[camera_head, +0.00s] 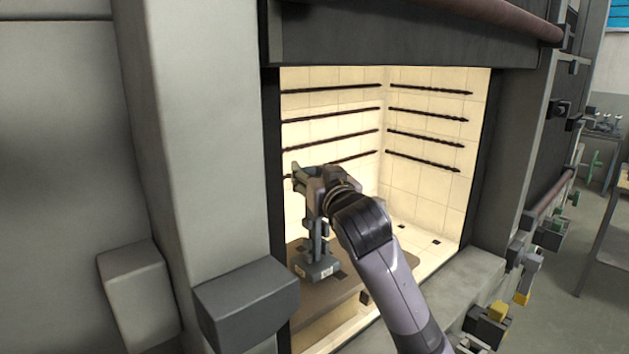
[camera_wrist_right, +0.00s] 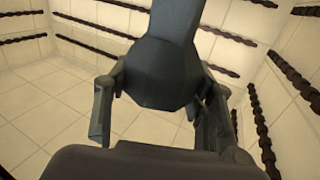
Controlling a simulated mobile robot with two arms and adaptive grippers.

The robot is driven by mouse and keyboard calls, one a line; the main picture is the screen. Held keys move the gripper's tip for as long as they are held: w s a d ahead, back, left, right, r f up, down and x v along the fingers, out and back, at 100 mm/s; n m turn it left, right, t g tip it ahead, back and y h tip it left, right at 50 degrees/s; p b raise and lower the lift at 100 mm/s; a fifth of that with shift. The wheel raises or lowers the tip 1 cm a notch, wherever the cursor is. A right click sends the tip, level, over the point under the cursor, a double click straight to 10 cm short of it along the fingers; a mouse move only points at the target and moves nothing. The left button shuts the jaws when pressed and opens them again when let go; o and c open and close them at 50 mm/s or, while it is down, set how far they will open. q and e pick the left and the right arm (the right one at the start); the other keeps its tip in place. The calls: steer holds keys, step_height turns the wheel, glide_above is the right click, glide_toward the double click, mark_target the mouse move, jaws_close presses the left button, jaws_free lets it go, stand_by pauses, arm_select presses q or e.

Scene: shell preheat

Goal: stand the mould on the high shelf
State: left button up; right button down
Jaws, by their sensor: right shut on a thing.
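The mould (camera_head: 319,266) is a dark grey piece with a flat block at its bottom and an upright stem above. It is inside the lit chamber, upright. My right gripper (camera_head: 308,186) is shut on its upper part. In the right wrist view the mould (camera_wrist_right: 165,70) shows large between the two fingers of the right gripper (camera_wrist_right: 155,112). The bottom block is over the brown shelf (camera_head: 345,291); I cannot tell whether it touches it. The gripper and arm hide part of the mould and shelf. My left gripper is not in view.
Dark twisted rods (camera_head: 425,114) line the chamber's cream tiled walls (camera_head: 400,190). A thick grey pillar (camera_head: 190,150) bounds the opening at left, and a dark lintel (camera_head: 400,40) hangs above. Open floor shows at the chamber's right.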

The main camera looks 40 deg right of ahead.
steer(key=shift+s+f, duration=0.2)
steer(key=shift+f, duration=0.4)
steer(key=shift+w, duration=0.1)
steer(key=shift+f, duration=0.15)
steer(key=c, duration=0.7)
jaws_free()
